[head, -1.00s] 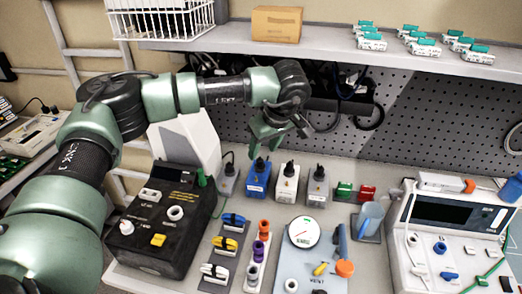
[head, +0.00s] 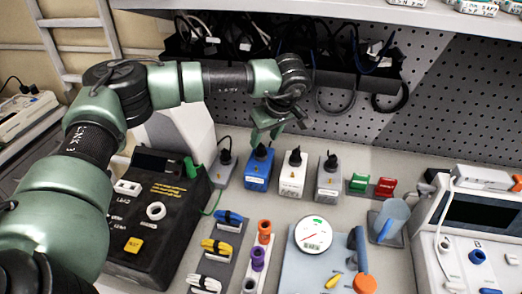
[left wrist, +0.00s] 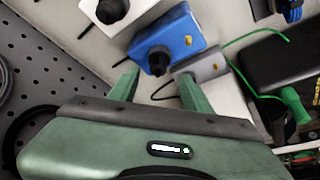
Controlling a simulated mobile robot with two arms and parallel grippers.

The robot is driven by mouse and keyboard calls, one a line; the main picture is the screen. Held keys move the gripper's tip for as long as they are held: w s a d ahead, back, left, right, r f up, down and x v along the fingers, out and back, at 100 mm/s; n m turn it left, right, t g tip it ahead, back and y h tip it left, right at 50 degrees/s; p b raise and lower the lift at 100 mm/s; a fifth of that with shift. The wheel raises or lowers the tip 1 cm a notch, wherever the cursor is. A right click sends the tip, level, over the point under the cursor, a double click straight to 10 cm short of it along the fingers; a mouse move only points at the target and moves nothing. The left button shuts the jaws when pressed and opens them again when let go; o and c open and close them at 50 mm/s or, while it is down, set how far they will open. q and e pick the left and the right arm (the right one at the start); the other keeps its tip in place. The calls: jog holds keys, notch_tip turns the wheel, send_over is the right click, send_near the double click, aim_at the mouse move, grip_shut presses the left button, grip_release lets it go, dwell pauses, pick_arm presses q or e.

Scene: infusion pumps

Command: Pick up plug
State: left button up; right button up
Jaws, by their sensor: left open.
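Several small boxes stand in a row on the bench, each with a black plug in its top. The blue box (head: 257,178) holds one black plug (head: 261,152), close below my left gripper (head: 268,133). The gripper is open and empty, pointing down. In the left wrist view, the blue box (left wrist: 176,33) and its plug (left wrist: 158,62) show just beyond the gap between the open fingers (left wrist: 161,90). The white box (head: 291,181) and its plug (head: 296,157) stand to the right. A grey box (head: 223,174) stands to the left. My right gripper is out of view.
A black device (head: 151,217) with a green plug stands at left. A grey box (head: 328,183) and green and red blocks (head: 371,185) continue the row. Pegboard (head: 450,110) and hanging cables rise behind.

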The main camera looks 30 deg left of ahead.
aim_at(261, 146)
pick_arm(q)
jog(key=shift+a+f+p, duration=0.2)
jog(key=shift+f+p, duration=0.1)
jog(key=shift+p, duration=0.05)
jog(key=x, duration=0.1)
jog(key=p+x, duration=0.1)
jog(key=x, duration=0.1)
jog(key=shift+w+f, duration=0.2)
jog(key=shift+w, duration=0.05)
jog(key=shift+w+a+f+p, duration=0.2)
jog(key=shift+f+p, duration=0.1)
jog(key=shift+f, duration=0.2)
jog(key=shift+s+r, duration=0.1)
jog(key=shift+c, duration=0.3)
grip_shut()
jog(key=shift+r, duration=0.1)
